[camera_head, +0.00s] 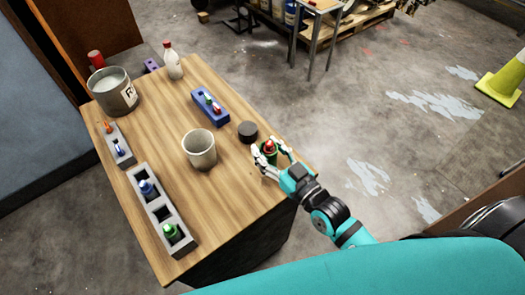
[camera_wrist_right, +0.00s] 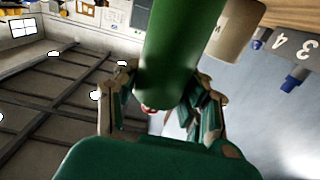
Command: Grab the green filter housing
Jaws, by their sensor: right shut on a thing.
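The green filter housing (camera_head: 270,157) is at the right edge of the wooden table in the head view, with a red piece at its top. My right gripper (camera_head: 267,150) is shut on it, one finger on each side. In the right wrist view the housing is a large green cylinder (camera_wrist_right: 180,45) between the fingers (camera_wrist_right: 160,105). The fingers partly hide it, and I cannot tell whether it touches the table. My left gripper is not in view.
The table (camera_head: 235,195) holds a beige cup (camera_head: 199,150), a dark round puck (camera_head: 248,131), a blue holder (camera_head: 210,107), a grey block (camera_head: 160,211) with several slots, a smaller grey holder (camera_head: 118,145), a metal pot (camera_head: 114,92) and a bottle (camera_head: 172,62). Its front right is clear.

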